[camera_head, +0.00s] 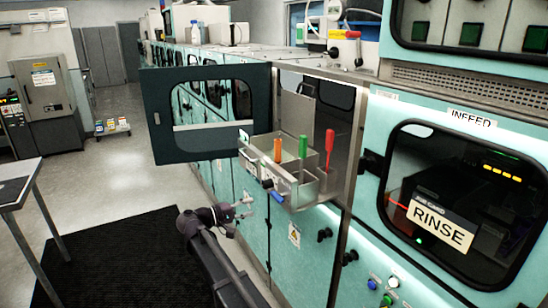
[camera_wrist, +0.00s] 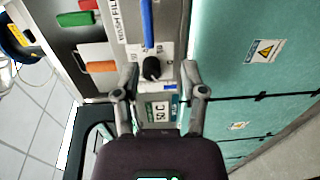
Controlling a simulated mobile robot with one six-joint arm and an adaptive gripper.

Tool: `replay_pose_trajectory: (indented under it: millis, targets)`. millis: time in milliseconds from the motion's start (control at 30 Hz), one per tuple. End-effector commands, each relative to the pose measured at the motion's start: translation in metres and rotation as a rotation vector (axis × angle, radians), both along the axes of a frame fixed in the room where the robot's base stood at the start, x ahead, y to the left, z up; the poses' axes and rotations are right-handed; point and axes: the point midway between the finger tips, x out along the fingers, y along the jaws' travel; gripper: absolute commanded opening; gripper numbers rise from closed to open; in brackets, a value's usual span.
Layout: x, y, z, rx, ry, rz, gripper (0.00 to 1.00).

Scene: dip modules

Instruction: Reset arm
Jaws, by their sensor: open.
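My gripper (camera_head: 248,206) is open and empty, low in front of the open teal machine, below and left of the pulled-out metal tray (camera_head: 305,190). In the wrist view its two fingers (camera_wrist: 160,78) are spread, with a black knob (camera_wrist: 152,68) and a label between and beyond them; I cannot tell the gap to the panel.
A dark-framed window door (camera_head: 205,155) stands swung open left of the tray. The RINSE unit (camera_head: 455,205) is at the right. A table (camera_head: 22,186) stands at the left beside a black mat (camera_head: 130,260).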

Motion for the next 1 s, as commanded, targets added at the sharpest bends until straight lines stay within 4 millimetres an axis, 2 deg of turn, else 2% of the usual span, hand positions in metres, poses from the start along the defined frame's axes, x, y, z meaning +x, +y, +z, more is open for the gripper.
replay_pose_trajectory:
  millis: [267,400,600,800,1000]
  targets:
    - [-0.012,-0.093,-0.041,0.188,0.127,-0.09,0.54]
    - [-0.026,-0.144,-0.069,0.326,0.202,-0.15,0.54]
    - [-0.056,-0.206,-0.104,0.534,0.291,-0.231,0.54]
    - [-0.092,-0.252,-0.134,0.754,0.358,-0.307,0.54]
    - [-0.132,-0.285,-0.157,0.983,0.401,-0.375,0.54]
